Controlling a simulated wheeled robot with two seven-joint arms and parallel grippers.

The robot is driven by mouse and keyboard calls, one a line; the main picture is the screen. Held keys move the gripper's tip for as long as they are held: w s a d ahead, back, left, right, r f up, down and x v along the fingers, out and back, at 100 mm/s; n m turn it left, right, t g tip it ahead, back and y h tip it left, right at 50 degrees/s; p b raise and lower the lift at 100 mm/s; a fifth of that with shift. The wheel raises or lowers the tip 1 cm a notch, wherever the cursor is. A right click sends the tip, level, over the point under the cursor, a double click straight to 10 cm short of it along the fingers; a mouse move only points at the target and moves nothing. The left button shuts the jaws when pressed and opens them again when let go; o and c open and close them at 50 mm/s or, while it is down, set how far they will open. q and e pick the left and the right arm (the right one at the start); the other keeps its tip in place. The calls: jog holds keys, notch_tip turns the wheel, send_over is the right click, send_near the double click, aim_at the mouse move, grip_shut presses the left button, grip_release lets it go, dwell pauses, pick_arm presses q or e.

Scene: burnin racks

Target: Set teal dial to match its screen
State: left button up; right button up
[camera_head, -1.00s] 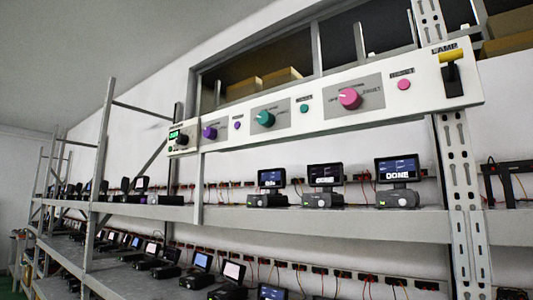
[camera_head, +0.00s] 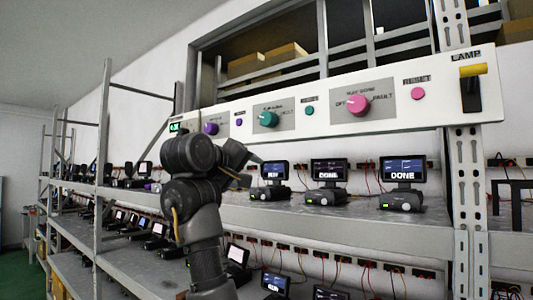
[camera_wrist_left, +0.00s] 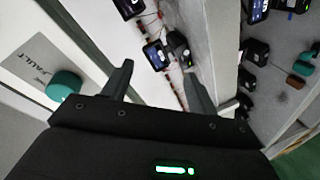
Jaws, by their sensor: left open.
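The teal dial (camera_head: 265,119) is a round knob on a grey plate in the white control panel (camera_head: 435,108). Its pointer is too small to read surely. In the left wrist view the teal dial (camera_wrist_left: 64,85) shows at the left, beside a plate marked FAULT. A small screen (camera_head: 273,170) stands on the shelf below the teal dial, with a short white word that I cannot read surely. My left gripper (camera_head: 250,167) is in front of the shelf, below and left of the dial. Its fingers (camera_wrist_left: 160,85) are apart and empty. My right gripper is out of view.
A purple dial (camera_head: 210,128), a pink dial (camera_head: 358,104), a small teal button (camera_head: 309,111) and a yellow-topped lamp switch (camera_head: 471,86) are also on the panel. Two more screens (camera_head: 329,169) (camera_head: 403,168) stand along the shelf (camera_head: 380,224). A metal upright (camera_head: 468,200) stands at right.

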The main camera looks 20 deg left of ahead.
pick_arm(q)
jog(key=t+h, duration=0.2)
send_near(267, 119)
jog(key=v, duration=0.2)
jog(key=p+x, duration=0.3)
jog(key=x, duration=0.2)
jog(key=p+x, duration=0.4)
jog(key=x, duration=0.1)
jog(key=shift+w+r, duration=0.25)
jog(key=shift+w, duration=0.1)
jog(key=shift+w+d+f, duration=0.1)
jog(key=shift+w, duration=0.3)
